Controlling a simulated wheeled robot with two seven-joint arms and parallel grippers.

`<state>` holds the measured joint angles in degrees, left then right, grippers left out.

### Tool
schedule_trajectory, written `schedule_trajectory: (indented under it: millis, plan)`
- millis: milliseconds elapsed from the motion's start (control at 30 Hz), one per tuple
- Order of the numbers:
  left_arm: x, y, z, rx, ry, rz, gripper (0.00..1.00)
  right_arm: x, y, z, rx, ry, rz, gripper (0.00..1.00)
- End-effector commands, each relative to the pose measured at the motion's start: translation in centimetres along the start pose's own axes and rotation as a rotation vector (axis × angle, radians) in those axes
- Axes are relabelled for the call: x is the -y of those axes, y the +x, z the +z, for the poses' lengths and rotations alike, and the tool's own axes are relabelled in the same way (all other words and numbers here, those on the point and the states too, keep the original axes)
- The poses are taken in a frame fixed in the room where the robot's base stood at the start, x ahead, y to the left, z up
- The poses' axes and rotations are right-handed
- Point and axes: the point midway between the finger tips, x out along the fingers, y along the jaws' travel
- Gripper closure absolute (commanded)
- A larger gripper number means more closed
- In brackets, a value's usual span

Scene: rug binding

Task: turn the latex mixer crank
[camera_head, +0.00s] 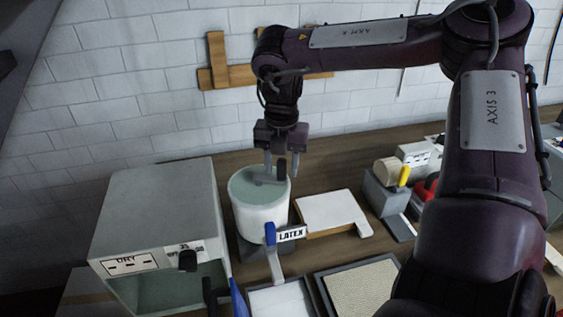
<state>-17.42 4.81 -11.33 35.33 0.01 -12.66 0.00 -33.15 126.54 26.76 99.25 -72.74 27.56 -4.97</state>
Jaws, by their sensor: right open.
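The latex mixer is a white round pot (260,215) with grey-green latex (250,188) inside and a "LATEX" label (291,233) in front. Its crank has a dark upright handle (282,171) above the right part of the pot. My right gripper (281,174) points down over the pot from above. Its two fingers are open, one to each side of the crank handle in the picture. I cannot tell whether they touch it. My left gripper is out of view.
A grey box marked "DRY" (155,205) stands close on the left. A white board (330,212) lies right of the pot. Trays, one holding a beige textured piece (358,287), lie in front. A tiled wall is behind.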

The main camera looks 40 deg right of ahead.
Motion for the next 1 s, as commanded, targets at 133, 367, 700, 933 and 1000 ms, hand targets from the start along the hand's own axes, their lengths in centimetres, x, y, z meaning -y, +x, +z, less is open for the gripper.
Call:
schedule_trajectory:
  millis: [133, 367, 700, 933, 1000]
  plan:
    - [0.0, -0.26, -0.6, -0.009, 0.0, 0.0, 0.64, 0.02, 0.66, -0.02, 0.001, 0.0, 0.0, 0.58]
    - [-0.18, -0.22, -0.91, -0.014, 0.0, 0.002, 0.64, 0.01, 0.75, -0.02, 0.001, -0.001, 0.0, 0.59]
    - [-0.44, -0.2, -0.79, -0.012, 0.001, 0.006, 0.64, 0.01, 0.72, 0.0, 0.001, 0.0, 0.0, 1.0]
    - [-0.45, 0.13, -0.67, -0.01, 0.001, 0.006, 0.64, 0.0, 0.8, -0.1, 0.002, 0.019, 0.0, 1.0]
    - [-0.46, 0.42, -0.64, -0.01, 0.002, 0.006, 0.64, -0.01, 0.87, -0.22, 0.002, 0.038, 0.0, 1.0]
